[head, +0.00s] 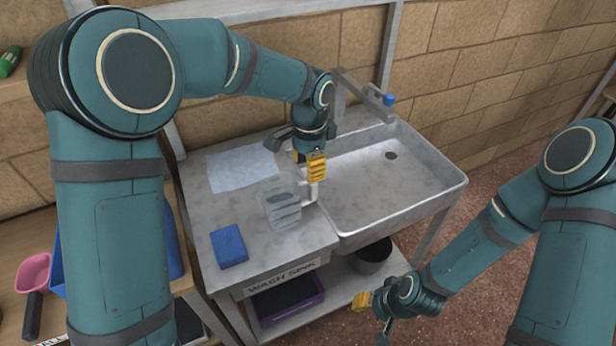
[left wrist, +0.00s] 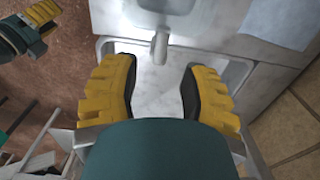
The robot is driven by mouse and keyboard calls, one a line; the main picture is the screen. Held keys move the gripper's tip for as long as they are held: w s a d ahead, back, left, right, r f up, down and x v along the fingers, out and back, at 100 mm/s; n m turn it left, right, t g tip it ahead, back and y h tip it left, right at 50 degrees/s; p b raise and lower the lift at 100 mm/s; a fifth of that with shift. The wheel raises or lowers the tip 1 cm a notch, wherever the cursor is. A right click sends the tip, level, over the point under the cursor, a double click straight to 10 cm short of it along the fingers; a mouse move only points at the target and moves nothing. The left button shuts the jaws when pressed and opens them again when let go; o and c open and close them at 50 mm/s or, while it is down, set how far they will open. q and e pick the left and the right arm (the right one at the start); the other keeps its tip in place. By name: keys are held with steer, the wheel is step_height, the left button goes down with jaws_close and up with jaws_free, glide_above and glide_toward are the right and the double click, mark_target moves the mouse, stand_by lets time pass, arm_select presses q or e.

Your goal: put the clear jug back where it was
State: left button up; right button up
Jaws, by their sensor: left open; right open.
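The clear jug (head: 282,212) stands upright on the grey counter left of the sink basin, its pale handle (head: 312,190) pointing right toward the basin. In the left wrist view the handle (left wrist: 160,46) shows near the fingertips, roughly midway between them, with the jug body at the top edge. My left gripper (head: 316,165) is open with yellow fingers, just by the handle; I cannot tell whether it touches. My right gripper (head: 370,308) is open and empty, low at the front right, away from the counter. It also shows in the left wrist view (left wrist: 40,25).
A pale sheet (head: 242,168) and a blue sponge (head: 229,246) lie on the counter. The sink basin (head: 430,165) looks empty, with a tap (head: 365,92) behind. Below are a grey bucket (head: 372,257) and a purple tray (head: 288,300). The counter between sheet and sponge is clear.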

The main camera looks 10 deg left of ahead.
arm_select(q)
steer(key=shift+r+p, duration=0.3)
steer(key=shift+r, duration=1.85)
